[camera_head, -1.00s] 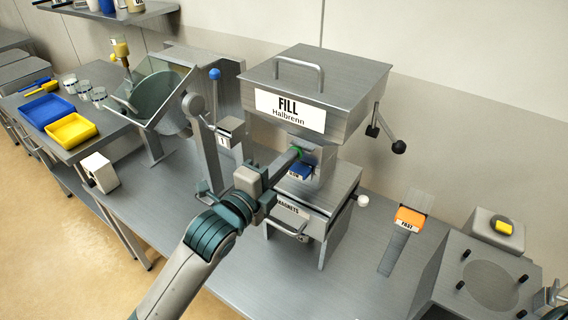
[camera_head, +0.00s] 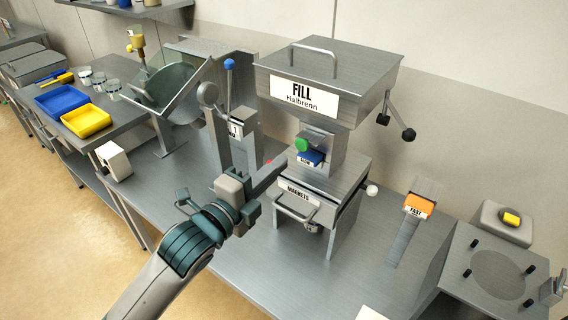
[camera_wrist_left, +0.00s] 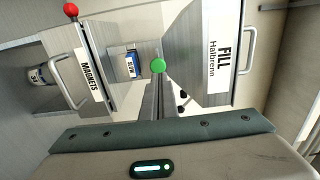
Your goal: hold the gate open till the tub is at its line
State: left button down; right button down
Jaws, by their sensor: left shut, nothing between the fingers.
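The steel hopper labelled FILL Halbrenn (camera_head: 325,72) stands at the centre back. A green round knob (camera_head: 302,145) is on its neck, above a blue SLOW tab (camera_head: 310,158). The knob also shows in the left wrist view (camera_wrist_left: 158,65), just beyond my fingertips. My left gripper (camera_head: 281,162) is shut and empty, to the left of the knob and apparently apart from it. Below is a MAGNETS drawer (camera_head: 299,193) with a bar handle. A small labelled vessel (camera_head: 313,228), perhaps the tub, is partly hidden under it; its level cannot be seen. My right gripper is out of view.
An orange FAST paddle (camera_head: 418,206) stands to the right. A fixture plate with black pegs (camera_head: 498,273) and a yellow button (camera_head: 511,219) are farther right. A blue-topped lever (camera_head: 230,66) stands left of the hopper. Blue and yellow trays (camera_head: 86,121) lie far left.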

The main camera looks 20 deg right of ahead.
pick_arm(q)
jog(key=b+v, duration=0.1)
jog(key=v, duration=0.4)
dwell(1.2)
